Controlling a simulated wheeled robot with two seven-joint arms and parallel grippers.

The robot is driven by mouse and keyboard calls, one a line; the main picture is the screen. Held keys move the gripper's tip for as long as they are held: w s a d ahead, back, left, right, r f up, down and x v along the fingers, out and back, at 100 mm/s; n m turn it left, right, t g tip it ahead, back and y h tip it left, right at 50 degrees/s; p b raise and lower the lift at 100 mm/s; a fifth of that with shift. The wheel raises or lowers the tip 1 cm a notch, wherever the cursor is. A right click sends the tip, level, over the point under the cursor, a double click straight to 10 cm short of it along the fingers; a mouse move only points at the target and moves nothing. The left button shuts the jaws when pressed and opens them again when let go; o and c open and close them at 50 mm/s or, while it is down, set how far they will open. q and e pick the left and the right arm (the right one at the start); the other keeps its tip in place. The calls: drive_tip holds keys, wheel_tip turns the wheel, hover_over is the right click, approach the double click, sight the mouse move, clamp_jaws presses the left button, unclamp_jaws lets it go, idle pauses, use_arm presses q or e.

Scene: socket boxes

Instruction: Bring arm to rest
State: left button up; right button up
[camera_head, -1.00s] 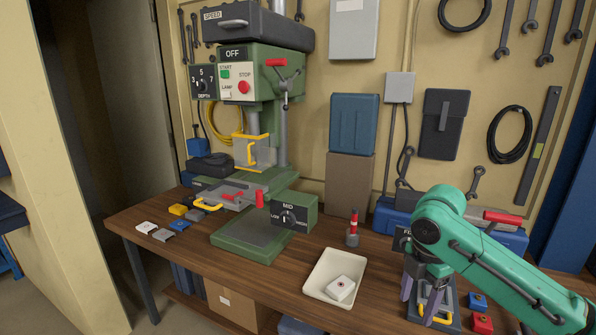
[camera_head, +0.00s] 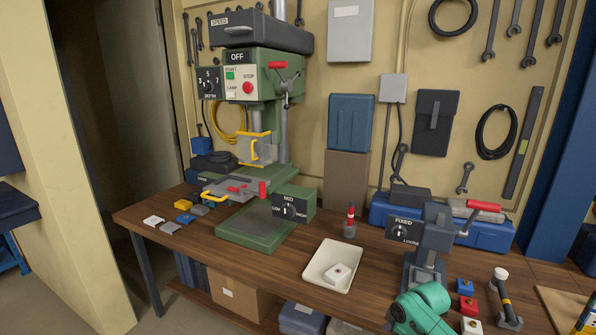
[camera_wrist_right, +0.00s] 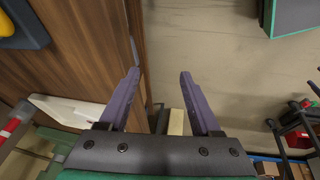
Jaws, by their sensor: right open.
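My right arm (camera_head: 420,312) shows as a green link at the bottom edge of the head view, in front of the grey fixture. My right gripper (camera_wrist_right: 160,75) is open and empty in the right wrist view. Its two purple fingers are apart, beside the table edge, with floor between and beyond them. The grey fixture (camera_head: 432,240) with a FIXED/LOOSE dial stands upright on the bench, its lower part partly hidden by my arm. My left gripper is in neither view.
A hammer (camera_head: 503,298) is at right.

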drive_tip(key=s+d+f+m+h, duration=0.1)
drive_tip(key=s+d+f+m, duration=0.15)
drive_tip(key=s+f, duration=0.85)
drive_tip(key=s+d+f+m+h, duration=0.15)
drive_tip(key=s+f+m, duration=0.4)
drive_tip(key=f, duration=0.95)
drive_tip(key=s+f, duration=0.3)
drive_tip(key=s, duration=0.6)
drive_tip(key=s+a+f+m+g, duration=0.1)
drive_tip(key=s+f, duration=0.2)
drive_tip(key=s, duration=0.7)
drive_tip(key=s+f+g, duration=0.1)
drive_tip(key=s+f, duration=0.2)
drive_tip(key=s, duration=0.7)
drive_tip(key=shift+a+f, duration=0.3)
drive_tip(key=shift+f, duration=0.05)
